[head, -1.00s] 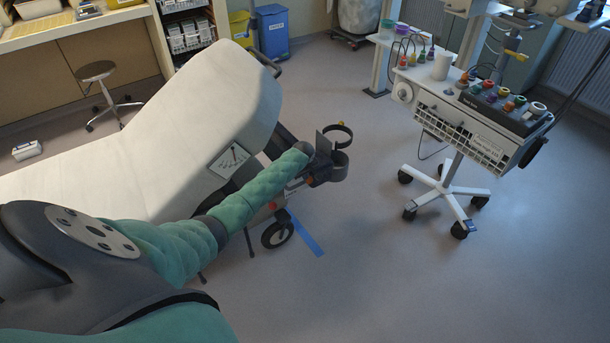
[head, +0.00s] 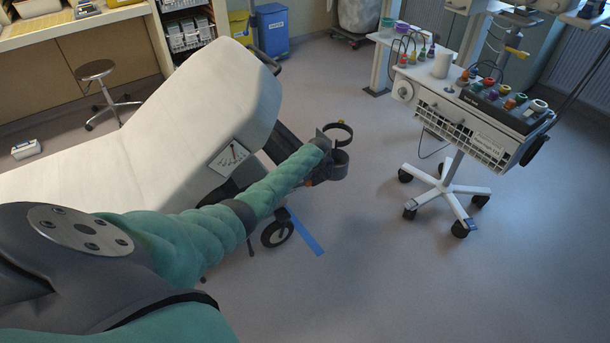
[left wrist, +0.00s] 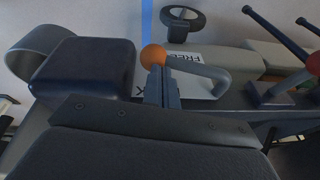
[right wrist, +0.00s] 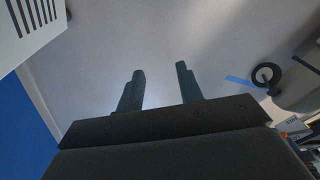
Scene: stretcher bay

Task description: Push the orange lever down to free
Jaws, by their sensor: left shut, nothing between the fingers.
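The orange knob (left wrist: 153,57) of the lever shows in the left wrist view, on a curved grey arm (left wrist: 205,72) that runs to the right. A pale label plate (left wrist: 185,52) with "FREE" lettering lies behind it. My left gripper (left wrist: 160,72) is shut and empty, its fingertips right at the knob's near side; I cannot tell whether they touch. In the head view my left forearm hides the lever and most of that gripper. My right gripper (right wrist: 160,74) is open and empty over bare floor in the right wrist view.
The stretcher (head: 190,110) stands at the left, with a ring holder (head: 339,133) at its corner beside my left wrist. A wheeled cart (head: 465,125) stands at the right. The floor between and in front is clear, with a blue tape strip (head: 305,233).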

